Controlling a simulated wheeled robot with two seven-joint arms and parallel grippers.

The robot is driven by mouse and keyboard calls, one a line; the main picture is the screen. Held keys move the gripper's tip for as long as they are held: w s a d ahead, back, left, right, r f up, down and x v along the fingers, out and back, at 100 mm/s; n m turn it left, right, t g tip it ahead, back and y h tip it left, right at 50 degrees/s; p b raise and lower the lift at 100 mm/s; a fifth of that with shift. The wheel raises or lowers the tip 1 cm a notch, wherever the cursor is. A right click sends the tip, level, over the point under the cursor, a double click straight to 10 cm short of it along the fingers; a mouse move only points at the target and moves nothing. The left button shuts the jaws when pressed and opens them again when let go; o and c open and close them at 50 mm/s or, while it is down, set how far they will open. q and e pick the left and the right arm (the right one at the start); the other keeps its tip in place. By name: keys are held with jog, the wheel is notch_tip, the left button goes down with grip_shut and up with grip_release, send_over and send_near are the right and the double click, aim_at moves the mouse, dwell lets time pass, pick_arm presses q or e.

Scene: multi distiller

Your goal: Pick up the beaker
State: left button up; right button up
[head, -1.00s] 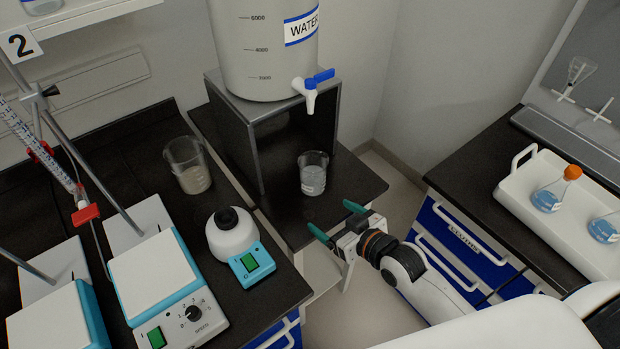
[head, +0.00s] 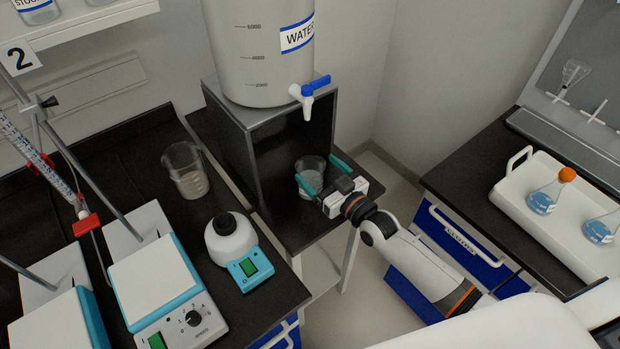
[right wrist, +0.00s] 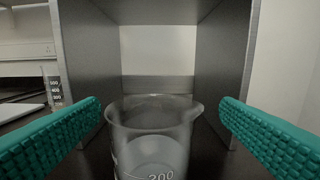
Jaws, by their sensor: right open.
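A clear glass beaker (head: 309,172) stands upright on the dark bench under the water tank's tap. It also shows in the right wrist view (right wrist: 152,138), with a graduation mark on its front. My right gripper (head: 318,175) is open, with its green fingers on either side of the beaker. In the right wrist view the fingers (right wrist: 160,135) show clear gaps to the glass on both sides. A second beaker (head: 186,172) stands on the bench to the left. My left gripper is not in view.
A water tank (head: 258,50) stands on a dark metal stand (head: 236,140), whose side walls flank the beaker. A vortex mixer (head: 232,245) and a hotplate (head: 155,275) are at left. A white tray (head: 520,205) with flasks is at right.

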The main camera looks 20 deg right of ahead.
aim_at(302, 160)
jog(key=w, duration=0.1)
jog(key=w+a, duration=0.1)
jog(key=w, duration=0.1)
jog(key=w+a+f+p, duration=0.1)
jog(key=shift+w+a, duration=0.2)
jog(key=shift+w, duration=0.15)
jog(key=shift+s, duration=0.1)
jog(key=shift+c, duration=1.3)
jog(key=c, duration=0.9)
jog(key=shift+c, duration=0.8)
jog(key=shift+r, duration=0.15)
